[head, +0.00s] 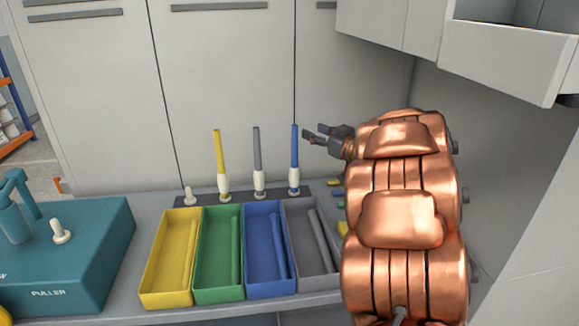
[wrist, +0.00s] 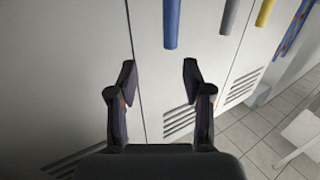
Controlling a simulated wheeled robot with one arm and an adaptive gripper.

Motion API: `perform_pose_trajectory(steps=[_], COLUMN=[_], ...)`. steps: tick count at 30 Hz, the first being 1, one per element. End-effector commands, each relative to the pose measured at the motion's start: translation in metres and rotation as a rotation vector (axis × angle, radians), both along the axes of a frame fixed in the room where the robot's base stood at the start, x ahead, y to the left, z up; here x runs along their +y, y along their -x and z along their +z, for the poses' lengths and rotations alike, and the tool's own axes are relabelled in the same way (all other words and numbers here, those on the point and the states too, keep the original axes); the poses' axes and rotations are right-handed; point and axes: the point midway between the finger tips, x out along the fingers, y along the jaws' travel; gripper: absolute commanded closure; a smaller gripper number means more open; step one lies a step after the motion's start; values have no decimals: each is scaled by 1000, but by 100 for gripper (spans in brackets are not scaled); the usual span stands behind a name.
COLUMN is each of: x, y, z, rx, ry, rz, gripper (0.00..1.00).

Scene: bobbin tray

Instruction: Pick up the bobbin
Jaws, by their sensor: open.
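Three thin upright tubes, likely the bobbins, stand on white-based pegs: yellow (head: 221,155), grey (head: 257,150) and blue (head: 295,148). My gripper (head: 312,135) is open and empty just right of the blue tube's upper part. In the wrist view, the blue tube's end (wrist: 172,25) lies beyond the open fingertips (wrist: 159,75), roughly in line with the gap and not between them. The grey tube (wrist: 230,15) and yellow tube (wrist: 265,12) show further right. Which bobbin the task means cannot be told.
A teal puller box (head: 95,265) is at left. Pale cabinets (head: 220,85) stand close behind the pegs.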

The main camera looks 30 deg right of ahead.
Motion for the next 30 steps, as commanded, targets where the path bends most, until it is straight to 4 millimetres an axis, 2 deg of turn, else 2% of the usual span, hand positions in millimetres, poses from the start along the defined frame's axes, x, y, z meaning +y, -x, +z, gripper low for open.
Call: perform_pose_trajectory(steps=[1, 6, 19, 27, 30], x=[1, 10, 21, 27, 26], y=[2, -1, -36, -69, -74], z=[-5, -7, -11, -13, -14], rx=[-4, -18, -15, -18, -16], ry=[-13, -33, -35, -32, -33], rz=[21, 71, 77, 75, 71], gripper=[50, 50, 50, 50, 50])
